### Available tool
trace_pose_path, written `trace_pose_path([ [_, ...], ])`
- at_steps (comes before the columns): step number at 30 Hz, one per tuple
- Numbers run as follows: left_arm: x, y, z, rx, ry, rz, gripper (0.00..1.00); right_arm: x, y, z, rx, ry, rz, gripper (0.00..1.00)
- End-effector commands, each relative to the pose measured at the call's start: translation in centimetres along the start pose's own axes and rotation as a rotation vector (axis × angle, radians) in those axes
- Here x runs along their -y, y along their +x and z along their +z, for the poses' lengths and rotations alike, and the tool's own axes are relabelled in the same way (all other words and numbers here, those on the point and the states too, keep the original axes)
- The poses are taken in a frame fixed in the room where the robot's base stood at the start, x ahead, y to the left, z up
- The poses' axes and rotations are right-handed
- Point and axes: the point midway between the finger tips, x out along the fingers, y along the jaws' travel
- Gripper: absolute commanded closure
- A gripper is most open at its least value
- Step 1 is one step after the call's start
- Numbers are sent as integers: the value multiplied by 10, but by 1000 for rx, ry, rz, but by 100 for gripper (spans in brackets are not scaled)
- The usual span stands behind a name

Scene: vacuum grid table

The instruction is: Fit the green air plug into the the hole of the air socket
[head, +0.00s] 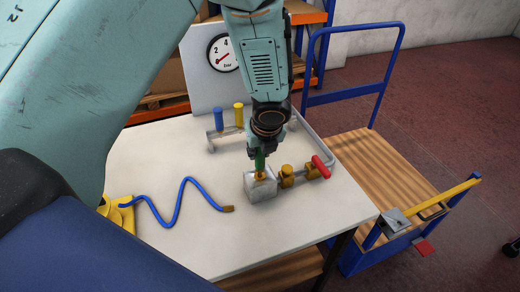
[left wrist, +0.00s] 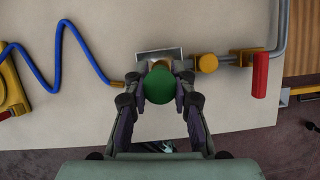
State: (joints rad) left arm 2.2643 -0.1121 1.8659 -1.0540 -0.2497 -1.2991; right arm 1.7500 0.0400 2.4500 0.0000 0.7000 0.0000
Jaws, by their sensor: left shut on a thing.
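The green air plug (head: 260,160) is upright in my left gripper (head: 266,149), which is shut on it. In the left wrist view the plug's round green top (left wrist: 160,86) sits between the two fingers (left wrist: 160,92). The air socket, a pale block (head: 261,188) with a brass fitting (head: 261,175) on top, stands on the table directly below the plug. The plug's lower end meets or overlaps the brass fitting in the head view. I cannot tell whether it is in the hole. In the left wrist view the plug and fingers hide much of the socket (left wrist: 143,54). My right gripper is not in view.
A brass valve with a red handle (head: 320,166) and a grey pipe stand right of the socket. A blue coiled hose (head: 178,205) lies to the left. Blue and yellow pegs (head: 239,115) and a gauge panel (head: 222,53) are behind. The table front (head: 225,245) is clear.

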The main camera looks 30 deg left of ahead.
Motion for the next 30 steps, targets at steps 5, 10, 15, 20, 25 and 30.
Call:
trace_pose_path([
  [5,0,4,-1,0,0,0,100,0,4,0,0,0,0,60],
  [10,0,6,-2,0,0,0,100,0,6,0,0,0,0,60],
  [15,0,9,-4,0,0,0,100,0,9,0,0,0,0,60],
  [20,0,12,-5,0,0,0,100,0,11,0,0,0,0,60],
  [25,0,14,-6,0,0,0,100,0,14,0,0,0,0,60],
  [30,0,17,-7,0,-1,0,100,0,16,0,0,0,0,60],
])
